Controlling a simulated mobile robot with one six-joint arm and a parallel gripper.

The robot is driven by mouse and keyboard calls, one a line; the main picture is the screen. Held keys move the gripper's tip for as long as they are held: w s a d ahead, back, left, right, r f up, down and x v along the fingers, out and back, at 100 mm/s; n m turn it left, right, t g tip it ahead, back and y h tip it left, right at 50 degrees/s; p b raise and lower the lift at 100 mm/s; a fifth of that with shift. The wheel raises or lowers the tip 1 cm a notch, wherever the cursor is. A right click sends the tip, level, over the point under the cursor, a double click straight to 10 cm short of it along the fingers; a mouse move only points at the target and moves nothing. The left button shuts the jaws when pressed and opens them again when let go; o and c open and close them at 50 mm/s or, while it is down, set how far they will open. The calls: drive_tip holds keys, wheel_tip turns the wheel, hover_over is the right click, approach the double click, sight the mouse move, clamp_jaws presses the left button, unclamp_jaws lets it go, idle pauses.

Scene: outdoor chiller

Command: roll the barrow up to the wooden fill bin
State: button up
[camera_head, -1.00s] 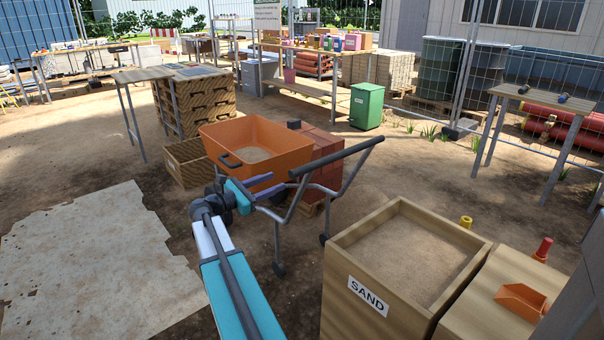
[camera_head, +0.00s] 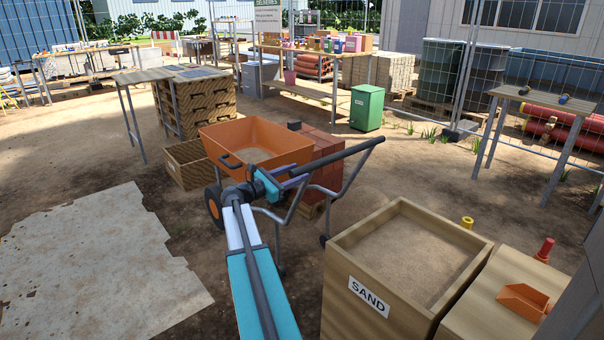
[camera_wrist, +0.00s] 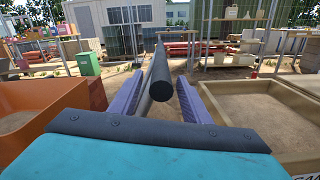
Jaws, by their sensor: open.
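The barrow has an orange tray (camera_head: 255,140) with sand-coloured fill, grey legs and a black wheel with an orange hub. Its dark handle bar (camera_head: 335,157) shows end-on in the wrist view (camera_wrist: 161,85). My gripper (camera_head: 302,180) is open near the handle. In the wrist view its purple fingers (camera_wrist: 160,78) appear on either side of the bar; contact cannot be told. A low open wooden box (camera_head: 184,168) stands just beyond the barrow's left end. A taller wooden bin (camera_head: 362,300), labelled SAND and full of sand, stands in front right of the barrow.
Red bricks (camera_head: 325,150) are stacked close behind the barrow. A pale flat sheet (camera_head: 95,265) lies on the ground at left. A green bin (camera_head: 367,107) stands farther back. An orange scoop (camera_head: 522,300) lies beside the sand bin. Dirt ground is open at right of the bricks.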

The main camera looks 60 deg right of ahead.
sight(303, 171)
drive_tip(key=shift+x, duration=1.7)
clamp_jaws()
